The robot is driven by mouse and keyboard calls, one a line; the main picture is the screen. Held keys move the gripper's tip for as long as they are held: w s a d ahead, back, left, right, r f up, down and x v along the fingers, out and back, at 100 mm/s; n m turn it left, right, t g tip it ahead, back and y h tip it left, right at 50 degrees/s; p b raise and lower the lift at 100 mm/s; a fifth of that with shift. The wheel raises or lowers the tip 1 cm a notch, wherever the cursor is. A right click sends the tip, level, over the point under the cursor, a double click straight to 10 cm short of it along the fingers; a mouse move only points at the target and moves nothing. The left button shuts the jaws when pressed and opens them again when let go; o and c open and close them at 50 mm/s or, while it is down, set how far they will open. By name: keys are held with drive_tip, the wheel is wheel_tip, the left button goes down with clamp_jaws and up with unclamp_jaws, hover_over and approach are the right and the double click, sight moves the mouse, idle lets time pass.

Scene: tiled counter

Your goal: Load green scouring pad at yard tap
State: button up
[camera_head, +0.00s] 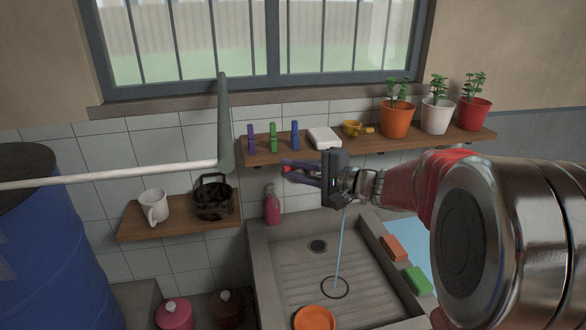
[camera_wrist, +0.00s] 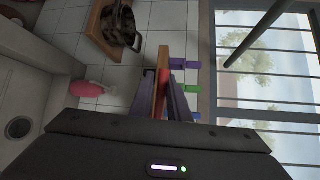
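The green scouring pad (camera_head: 418,280) lies on the right ledge of the grey sink (camera_head: 262,268), in front of an orange sponge (camera_head: 395,248). My gripper (camera_head: 287,168) is high over the back of the sink, far from the pad, its purple fingers pointing left. The wrist view shows the two fingers (camera_wrist: 165,100) apart, with a red surface between them; I cannot tell whether that is part of a finger. The scouring pad is not in the wrist view. A thin pale-blue line runs from below my gripper to a dark ring (camera_head: 335,288) in the basin.
A shelf (camera_head: 380,147) behind my gripper holds coloured pegs, a white box, a yellow cup and potted plants. A lower shelf (camera_head: 180,226) holds a mug and dark pot. A pink bottle (camera_head: 272,205) stands behind the sink. An orange bowl (camera_head: 315,318) sits at its front.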

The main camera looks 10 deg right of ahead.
drive_tip(key=o, duration=0.3)
drive_tip(key=shift+o, duration=0.2)
drive_tip(key=shift+d+r, duration=0.1)
drive_tip(key=v, duration=1.3)
drive_tip(key=shift+s+d, duration=0.2)
drive_tip(key=shift+s, duration=0.1)
